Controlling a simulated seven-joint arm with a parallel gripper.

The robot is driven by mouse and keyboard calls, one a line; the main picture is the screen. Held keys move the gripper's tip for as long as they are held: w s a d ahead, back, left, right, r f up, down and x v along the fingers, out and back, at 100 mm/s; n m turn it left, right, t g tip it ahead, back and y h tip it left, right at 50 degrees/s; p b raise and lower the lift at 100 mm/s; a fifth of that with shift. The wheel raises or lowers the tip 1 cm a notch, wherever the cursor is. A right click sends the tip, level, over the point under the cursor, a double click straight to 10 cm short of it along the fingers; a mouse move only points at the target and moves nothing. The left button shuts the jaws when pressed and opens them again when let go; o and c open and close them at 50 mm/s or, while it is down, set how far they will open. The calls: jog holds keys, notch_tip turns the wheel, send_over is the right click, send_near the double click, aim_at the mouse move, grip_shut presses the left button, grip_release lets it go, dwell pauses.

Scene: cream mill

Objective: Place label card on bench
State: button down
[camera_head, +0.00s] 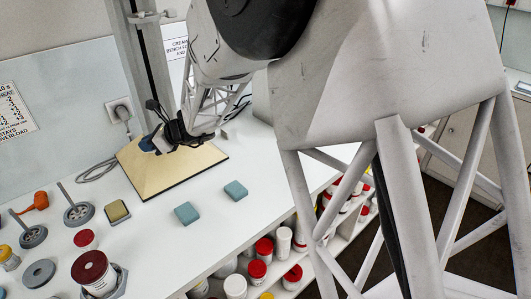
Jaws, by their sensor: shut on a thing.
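My gripper (155,140) is at the end of my arm, low over a tan board (180,172) with a dark front edge on the white bench (165,243). It is shut on a small dark blue piece (147,144), which is probably the label card. The jaws hide most of it, and I see no writing on it. I cannot tell whether the held piece touches the board.
Two blue-grey blocks (186,213) (235,190) lie in front of the board. A tan-topped block (117,211), grey wheels with rods (79,213) and a red-lidded jar (92,273) stand left. A grey post (153,65) rises behind. Shelves below hold several jars.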

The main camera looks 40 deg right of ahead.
jog(key=shift+m+t+h, duration=0.4)
jog(key=shift+m+h, duration=0.1)
jog(key=shift+m, duration=0.1)
jog(key=s+d, duration=0.1)
jog(key=d, duration=0.2)
jog(key=s+d+f, duration=0.1)
jog(key=s+d, duration=0.1)
jog(key=d, duration=0.1)
jog(key=s+d, duration=0.2)
jog(key=d, duration=0.1)
jog(key=shift+d+f, duration=0.3)
jog(key=shift+f, duration=0.1)
jog(key=s+d+f+m+h, duration=0.1)
jog(key=s+d, duration=0.5)
jog(key=s+d+f+m+t+h, duration=0.1)
jog(key=s+d+f, duration=0.1)
jog(key=s+d, duration=0.3)
jog(key=s+d+f+m+t+h, duration=0.1)
jog(key=s+d, duration=0.5)
jog(key=s, duration=0.2)
jog(key=shift+s+d+f, duration=0.15)
jog(key=shift+s+d, duration=0.15)
jog(key=shift+s+d+f+m+h, duration=0.1)
jog(key=shift+s+d+m+h, duration=0.2)
jog(key=shift+s, duration=0.35)
jog(key=shift+w, duration=0.15)
send_over(266, 152)
jog(key=shift+f, duration=0.75)
jog(key=shift+f, duration=0.1)
jog(key=shift+f, duration=1.65)
